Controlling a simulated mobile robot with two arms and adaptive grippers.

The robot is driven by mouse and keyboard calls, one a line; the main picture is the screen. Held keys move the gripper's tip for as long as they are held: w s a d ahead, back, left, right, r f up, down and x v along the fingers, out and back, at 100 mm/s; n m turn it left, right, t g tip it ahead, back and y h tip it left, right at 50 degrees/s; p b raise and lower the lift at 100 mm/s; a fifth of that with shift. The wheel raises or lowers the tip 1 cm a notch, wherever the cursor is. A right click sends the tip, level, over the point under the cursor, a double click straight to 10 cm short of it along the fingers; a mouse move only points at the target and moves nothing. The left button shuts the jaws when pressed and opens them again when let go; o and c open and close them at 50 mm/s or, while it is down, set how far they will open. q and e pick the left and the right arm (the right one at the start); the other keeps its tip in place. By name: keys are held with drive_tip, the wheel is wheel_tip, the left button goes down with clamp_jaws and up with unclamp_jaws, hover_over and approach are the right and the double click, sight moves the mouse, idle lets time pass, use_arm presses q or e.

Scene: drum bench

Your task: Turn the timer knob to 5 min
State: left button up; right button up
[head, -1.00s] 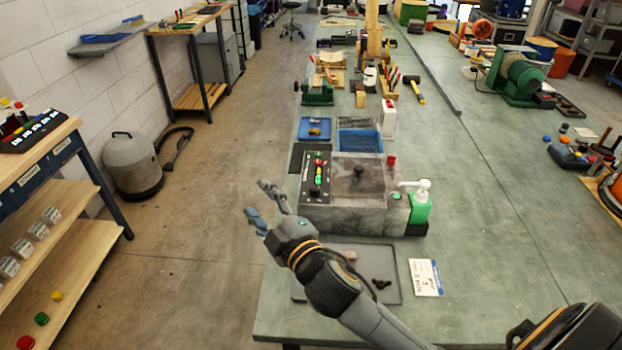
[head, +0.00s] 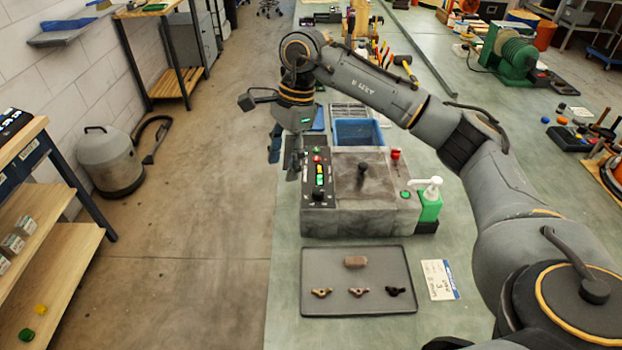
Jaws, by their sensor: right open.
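The grey drum machine (head: 375,205) stands on the green bench, with a black control panel (head: 309,199) along its left side. The panel carries red, green and yellow parts and a dark round knob (head: 318,194) near its front end. I cannot read the markings, so I cannot tell which knob is the timer or where it points. My right gripper (head: 283,160) points downward beside the panel's far left edge, open and empty. It looks apart from the knob; its height above the panel is hard to judge. My left gripper is out of view.
A grey tray (head: 330,300) with several small parts lies in front of the machine, beside a paper card (head: 439,280). A green pump bottle (head: 430,206) stands at its right. A blue bin (head: 359,132) sits behind it. Open floor lies left of the bench.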

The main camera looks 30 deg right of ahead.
sight(317, 190)
drive_tip(key=d+r+h, duration=0.3)
drive_tip(key=d, duration=0.5)
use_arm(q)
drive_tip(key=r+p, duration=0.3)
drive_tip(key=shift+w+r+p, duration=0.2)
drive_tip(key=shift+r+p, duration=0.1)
use_arm(e)
drive_tip(key=shift+m+g, duration=0.3)
drive_tip(key=f, duration=0.9)
drive_tip(key=s+f, duration=0.1)
drive_tip(key=f, duration=0.3)
drive_tip(key=shift+a+f, duration=0.25)
drive_tip(key=shift+f, duration=0.15)
clamp_jaws()
